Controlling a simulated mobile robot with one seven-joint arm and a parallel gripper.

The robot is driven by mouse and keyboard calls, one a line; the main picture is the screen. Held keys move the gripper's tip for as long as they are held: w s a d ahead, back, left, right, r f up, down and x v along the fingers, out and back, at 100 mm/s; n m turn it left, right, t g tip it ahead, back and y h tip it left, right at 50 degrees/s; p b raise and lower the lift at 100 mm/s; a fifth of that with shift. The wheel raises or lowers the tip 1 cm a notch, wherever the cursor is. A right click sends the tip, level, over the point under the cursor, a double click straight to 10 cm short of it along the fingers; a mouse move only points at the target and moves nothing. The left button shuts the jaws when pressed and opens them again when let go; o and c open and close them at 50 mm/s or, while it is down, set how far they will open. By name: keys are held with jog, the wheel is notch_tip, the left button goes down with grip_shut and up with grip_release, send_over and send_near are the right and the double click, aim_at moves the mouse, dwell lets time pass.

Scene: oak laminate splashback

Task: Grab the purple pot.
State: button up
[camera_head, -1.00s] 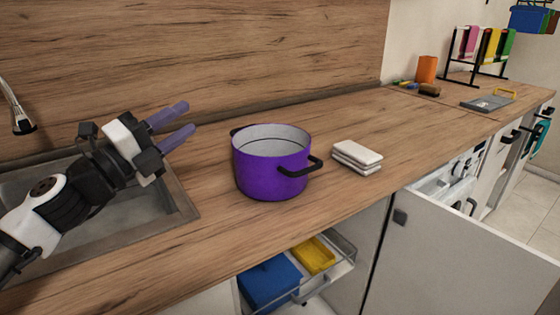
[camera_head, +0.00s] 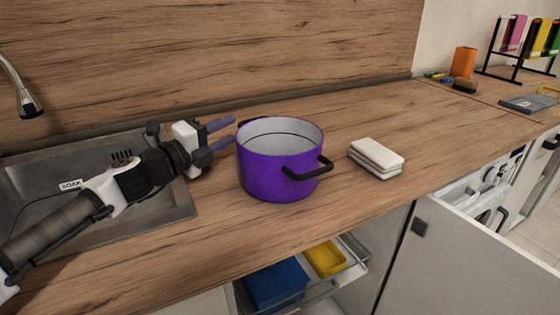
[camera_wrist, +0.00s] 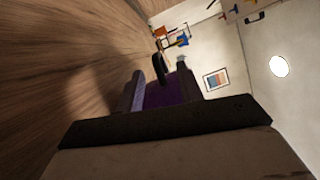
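The purple pot (camera_head: 277,172) stands upright on the wooden counter, open at the top and empty, with a black handle (camera_head: 307,168) facing front right. Its far-left handle is largely hidden. My gripper (camera_head: 222,134) is at the pot's left, level with its upper part, its two purple-grey fingers apart and pointing at the rim. I cannot tell whether a fingertip touches the pot. In the wrist view the purple pot (camera_wrist: 160,95) shows between the fingers, with a black handle (camera_wrist: 158,66) beyond. Nothing appears gripped.
A metal sink (camera_head: 150,205) lies under my arm at left, with a faucet (camera_head: 25,95) behind. A stack of white cloths or sponges (camera_head: 376,157) sits right of the pot. An open drawer (camera_head: 345,270) is below the counter. The counter behind the pot is clear.

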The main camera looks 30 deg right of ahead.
aim_at(245, 121)
jog(key=x, duration=0.3)
jog(key=p+x, duration=0.1)
jog(key=x, duration=0.2)
jog(key=shift+w+d+f, duration=0.15)
jog(key=shift+w, duration=0.15)
grip_shut()
dwell(1.2)
